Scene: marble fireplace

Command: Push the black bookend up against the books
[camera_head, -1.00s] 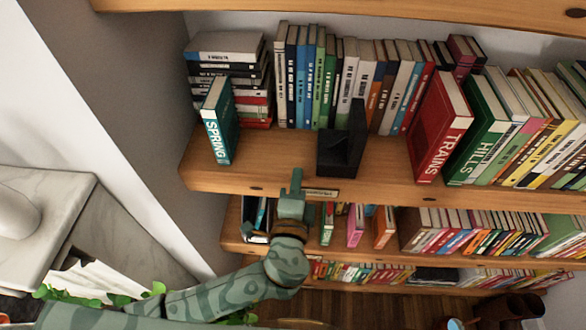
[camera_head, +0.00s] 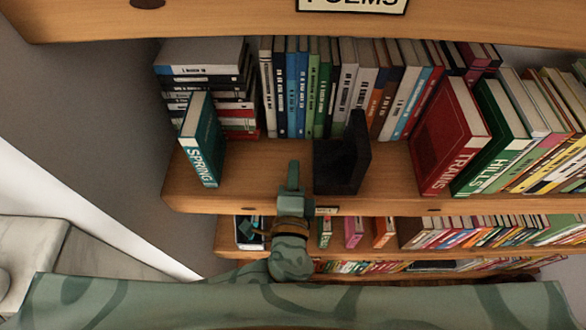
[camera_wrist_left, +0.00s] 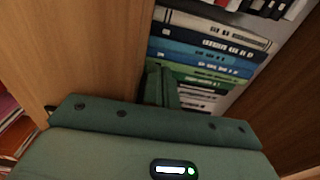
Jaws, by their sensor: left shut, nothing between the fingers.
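The black bookend (camera_head: 340,158) stands on the wooden shelf, with an upright plate on its right side and a flat base. To its right, across a gap of bare shelf, stands the red TRAINS book (camera_head: 448,150), with the green HILLS book (camera_head: 496,145) beside it. My left gripper (camera_head: 293,172) is shut and empty at the shelf's front edge, just left of the bookend and apart from it. In the left wrist view the shut fingers (camera_wrist_left: 160,85) point toward a row of books (camera_wrist_left: 205,55); the bookend is not seen there. My right gripper is not in view.
A teal SPRING book (camera_head: 202,140) stands at the left, before a stack of lying books (camera_head: 205,72). A row of upright books (camera_head: 325,85) fills the shelf's back. A shelf above (camera_head: 230,22) overhangs. Bare shelf (camera_head: 250,165) lies left of my gripper.

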